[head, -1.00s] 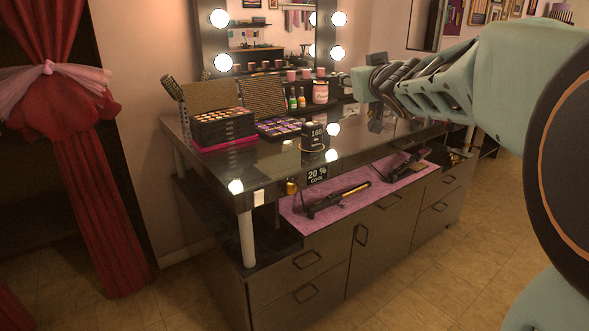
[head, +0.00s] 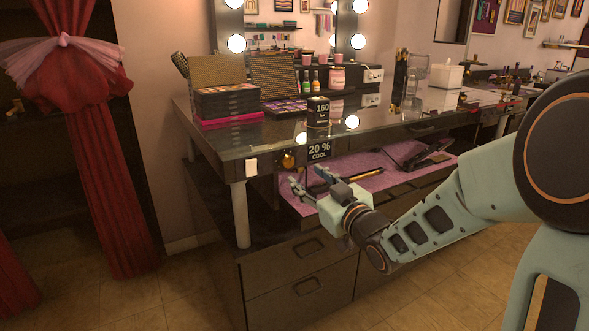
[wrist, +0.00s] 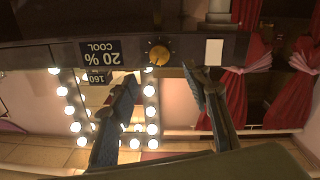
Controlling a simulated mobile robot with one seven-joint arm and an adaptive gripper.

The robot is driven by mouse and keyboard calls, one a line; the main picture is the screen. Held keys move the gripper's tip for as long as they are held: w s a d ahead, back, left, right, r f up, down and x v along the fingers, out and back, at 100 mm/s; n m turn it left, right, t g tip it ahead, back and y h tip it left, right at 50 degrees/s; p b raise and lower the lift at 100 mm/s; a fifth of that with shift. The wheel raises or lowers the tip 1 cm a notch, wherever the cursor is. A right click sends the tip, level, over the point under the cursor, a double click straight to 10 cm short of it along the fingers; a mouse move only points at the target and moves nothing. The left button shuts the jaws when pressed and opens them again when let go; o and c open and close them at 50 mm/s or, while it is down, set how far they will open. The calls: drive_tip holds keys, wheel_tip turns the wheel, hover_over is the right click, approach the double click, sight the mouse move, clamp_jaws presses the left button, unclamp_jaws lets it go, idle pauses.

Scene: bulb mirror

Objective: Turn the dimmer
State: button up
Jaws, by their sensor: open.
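The dimmer is a small round gold knob (head: 288,160) on the front edge of the dressing table, left of the black label reading "20 % COOL" (head: 319,151). In the wrist view, which is upside down, the knob (wrist: 159,55) sits on a dark plate with tick marks, between the label (wrist: 100,53) and a pale switch plate (wrist: 214,52). My gripper (head: 304,181) is open and empty, just in front of and slightly below the knob. In the wrist view its two fingers (wrist: 162,80) are spread, with the knob just beyond the gap between them.
A black display (head: 319,113) reading 160 stands on the glossy tabletop (head: 225,140) above. Hair tools lie on the pink shelf mat (head: 375,163) to the right. Palettes (head: 227,102) stand at the back left. The floor in front is clear.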

sight(289, 162)
drive_tip(key=b+x, duration=0.1)
drive_tip(key=x, duration=0.8)
drive_tip(key=shift+w+a+b, duration=0.2)
drive_tip(key=shift+w+b, duration=0.05)
drive_tip(key=shift+b, duration=0.15)
drive_tip(key=shift+c, duration=0.7)
drive_tip(key=c, duration=1)
